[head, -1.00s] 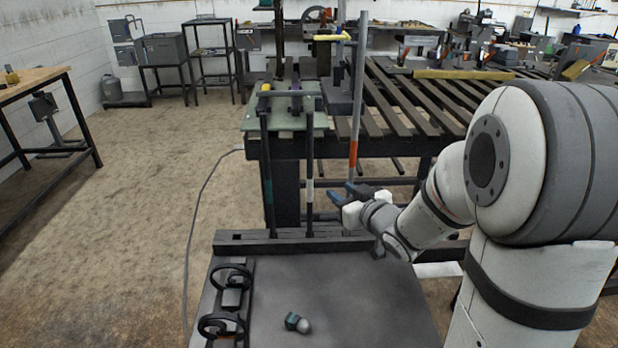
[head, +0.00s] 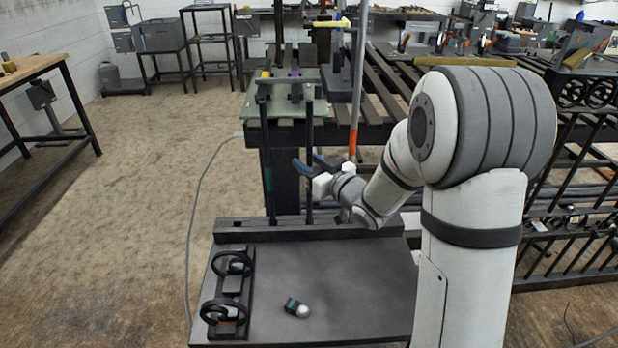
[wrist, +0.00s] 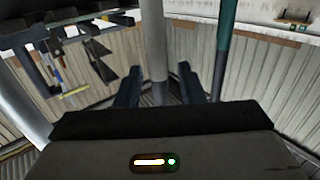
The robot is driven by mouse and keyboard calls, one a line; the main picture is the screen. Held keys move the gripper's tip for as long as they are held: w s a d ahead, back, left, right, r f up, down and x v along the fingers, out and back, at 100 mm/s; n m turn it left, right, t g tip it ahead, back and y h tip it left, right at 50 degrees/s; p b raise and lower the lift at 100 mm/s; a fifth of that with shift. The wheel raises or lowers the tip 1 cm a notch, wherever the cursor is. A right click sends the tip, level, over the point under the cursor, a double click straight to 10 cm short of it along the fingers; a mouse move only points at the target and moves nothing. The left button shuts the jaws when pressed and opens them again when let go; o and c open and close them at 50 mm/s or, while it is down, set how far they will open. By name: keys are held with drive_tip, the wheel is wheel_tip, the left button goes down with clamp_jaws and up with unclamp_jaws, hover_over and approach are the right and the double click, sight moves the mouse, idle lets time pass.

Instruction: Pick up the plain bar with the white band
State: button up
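Two upright dark bars stand in the slotted rack block at the front of the bench. The left bar (head: 267,140) carries a teal band; it also shows in the wrist view (wrist: 224,45). The right bar (head: 309,125) is the one that showed a white band earlier; that band is now mostly hidden by my gripper. My gripper (head: 308,164) is at this bar, at mid height. In the wrist view my gripper (wrist: 160,84) is open, and a pale grey upright bar (wrist: 153,40) shows between its two fingers, with a gap on the right side.
A grey pole with an orange band (head: 357,90) stands just right of the gripper. A dark tray table (head: 350,285) below holds two black handwheels (head: 228,290) and a small bulb-like object (head: 297,308). A slatted bench (head: 385,95) stands behind. Floor at left is clear.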

drive_tip(key=shift+c, duration=0.6)
clamp_jaws()
drive_tip(key=shift+r, duration=0.1)
